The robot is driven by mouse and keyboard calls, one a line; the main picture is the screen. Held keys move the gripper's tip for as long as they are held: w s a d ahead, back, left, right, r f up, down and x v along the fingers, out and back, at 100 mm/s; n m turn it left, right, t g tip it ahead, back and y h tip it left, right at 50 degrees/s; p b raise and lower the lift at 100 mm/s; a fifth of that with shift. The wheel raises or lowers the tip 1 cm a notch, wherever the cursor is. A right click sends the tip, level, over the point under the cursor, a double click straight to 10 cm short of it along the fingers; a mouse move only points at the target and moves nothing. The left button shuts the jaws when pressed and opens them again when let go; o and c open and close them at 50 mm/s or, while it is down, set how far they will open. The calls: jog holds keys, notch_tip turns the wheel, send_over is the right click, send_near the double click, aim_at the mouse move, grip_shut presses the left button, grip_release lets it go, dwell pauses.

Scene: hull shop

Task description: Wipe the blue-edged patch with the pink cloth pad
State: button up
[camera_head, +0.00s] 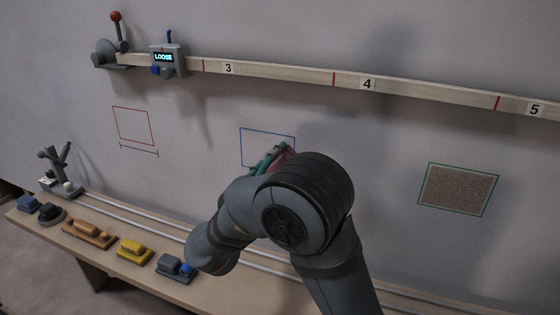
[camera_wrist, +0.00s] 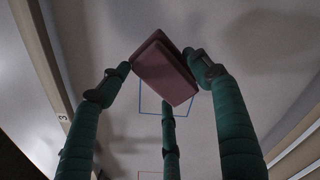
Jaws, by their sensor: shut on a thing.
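The blue-edged patch (camera_head: 261,142) is on the grey wall, left of centre in the head view. Its inside looks plain grey where visible; my arm and gripper hide its lower right. It also shows behind the pad in the wrist view (camera_wrist: 151,104). My gripper (camera_head: 269,158) has green fingers and is shut on the pink cloth pad (camera_wrist: 165,74). The pad sits tilted between the fingertips and covers part of the outline in the wrist view. Only a sliver of the pad (camera_head: 284,154) shows in the head view. I cannot tell whether it touches the wall.
A red-edged patch (camera_head: 133,125) is to the left on the wall. A green-edged patch (camera_head: 457,189) with brown speckled filling is to the right. A numbered rail (camera_head: 300,73) with a "LOOSE" display box (camera_head: 167,60) runs above. Below, a bench (camera_head: 70,226) carries several blocks and tools.

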jog(key=shift+s+a, duration=0.1)
jog(key=shift+s, duration=0.1)
jog(key=shift+s, duration=0.1)
jog(key=shift+p+v, duration=0.35)
jog(key=shift+v, duration=2.1)
jog(key=p+v, duration=0.1)
jog(key=v, duration=0.3)
